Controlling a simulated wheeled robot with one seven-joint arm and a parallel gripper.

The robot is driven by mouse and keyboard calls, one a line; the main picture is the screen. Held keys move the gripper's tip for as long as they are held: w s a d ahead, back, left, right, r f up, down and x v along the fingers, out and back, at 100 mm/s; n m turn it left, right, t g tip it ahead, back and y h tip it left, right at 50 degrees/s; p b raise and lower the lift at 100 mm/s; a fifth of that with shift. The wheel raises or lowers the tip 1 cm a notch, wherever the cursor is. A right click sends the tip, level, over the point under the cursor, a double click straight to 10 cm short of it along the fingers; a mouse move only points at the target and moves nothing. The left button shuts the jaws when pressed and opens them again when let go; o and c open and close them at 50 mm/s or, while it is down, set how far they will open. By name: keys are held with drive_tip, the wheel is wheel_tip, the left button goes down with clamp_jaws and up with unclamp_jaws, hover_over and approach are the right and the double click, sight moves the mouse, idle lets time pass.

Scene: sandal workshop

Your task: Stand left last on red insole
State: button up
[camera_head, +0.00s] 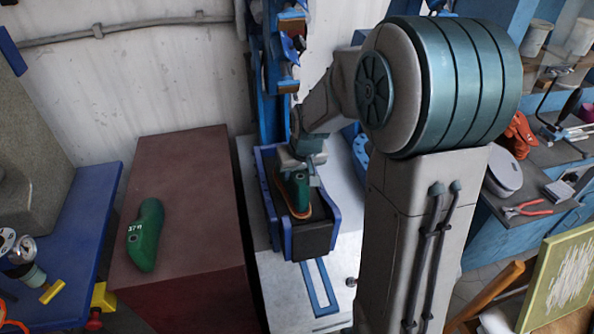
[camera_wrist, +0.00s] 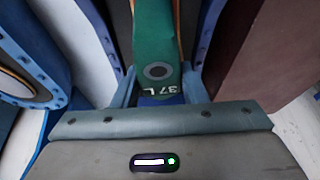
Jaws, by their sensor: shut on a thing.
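My gripper (camera_head: 302,172) is shut on a green last (camera_head: 301,193), held over a black block in a blue-sided holder. In the wrist view the last (camera_wrist: 155,40) is marked "37 L" and has a dark round hole; my fingers (camera_wrist: 160,88) are on either side of its near end. An orange-rimmed insole (camera_head: 301,214) shows around the lower end of the last. I cannot tell whether the last touches it. A second green last (camera_head: 145,235), with a "37" mark, lies on a dark red cabinet at the left.
The blue-sided holder (camera_head: 331,215) stands on a white surface (camera_head: 277,285). The dark red cabinet (camera_head: 185,185) has free room on top. A blue bench (camera_head: 70,235) is at far left; a tool bench with red pliers (camera_head: 525,208) is at right.

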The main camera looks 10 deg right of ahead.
drive_tip(key=shift+f, duration=0.2)
idle(0.5)
drive_tip(key=o, duration=1)
drive_tip(key=shift+o, duration=0.2)
drive_tip(key=v, duration=1.3)
drive_tip(key=shift+r+b, duration=0.4)
drive_tip(key=s+f, duration=0.2)
drive_tip(key=s, duration=0.7)
drive_tip(key=s+f+g, duration=0.1)
drive_tip(key=s+f, duration=0.2)
drive_tip(key=s, duration=0.6)
drive_tip(key=shift+a+m+h, duration=0.3)
drive_tip(key=shift+a, duration=0.05)
